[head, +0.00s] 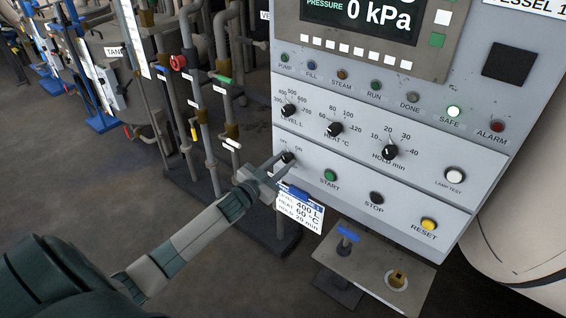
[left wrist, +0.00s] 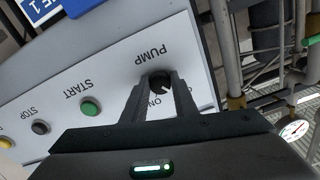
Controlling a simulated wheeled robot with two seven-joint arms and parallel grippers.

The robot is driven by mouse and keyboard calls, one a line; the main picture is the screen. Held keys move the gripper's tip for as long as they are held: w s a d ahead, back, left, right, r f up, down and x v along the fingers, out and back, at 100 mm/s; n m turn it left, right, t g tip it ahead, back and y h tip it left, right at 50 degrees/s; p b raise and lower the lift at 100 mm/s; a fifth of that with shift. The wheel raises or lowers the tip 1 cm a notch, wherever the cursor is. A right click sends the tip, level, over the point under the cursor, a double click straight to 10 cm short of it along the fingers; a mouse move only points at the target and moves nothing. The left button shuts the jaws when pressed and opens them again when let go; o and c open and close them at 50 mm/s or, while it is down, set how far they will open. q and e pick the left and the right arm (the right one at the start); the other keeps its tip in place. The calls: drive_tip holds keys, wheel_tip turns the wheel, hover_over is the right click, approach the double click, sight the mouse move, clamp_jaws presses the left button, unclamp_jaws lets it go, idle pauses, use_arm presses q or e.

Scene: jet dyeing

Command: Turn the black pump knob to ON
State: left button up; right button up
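The black pump knob (head: 288,157) is at the lower left of the grey control panel, below the LEVEL dial, with small OFF and ON labels above it. It also shows in the left wrist view (left wrist: 160,82), near the PUMP label. My left gripper (head: 280,162) is at the knob, its two fingers on either side of it. In the left wrist view the fingers (left wrist: 159,92) are apart with the knob between their tips; I cannot tell whether they press on it. The knob's pointer is too small to read clearly. My right gripper is not in view.
A green START button (head: 330,175), black STOP button (head: 377,198) and yellow RESET button (head: 428,224) lie right of the knob. A recipe card (head: 299,208) hangs just below it. Pipes with valves (head: 200,100) stand to the left.

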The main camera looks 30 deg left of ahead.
use_arm(q)
drive_tip(key=shift+m, duration=0.4)
drive_tip(key=m, duration=0.3)
drive_tip(key=shift+m, duration=0.3)
drive_tip(key=m, duration=0.2)
drive_tip(key=shift+m, duration=0.3)
drive_tip(key=m+b, duration=0.1)
drive_tip(key=m, duration=0.3)
drive_tip(key=shift+a, duration=0.1)
drive_tip(key=shift+r+m, duration=0.1)
drive_tip(key=shift+m, duration=1.3)
drive_tip(key=o, duration=1.1)
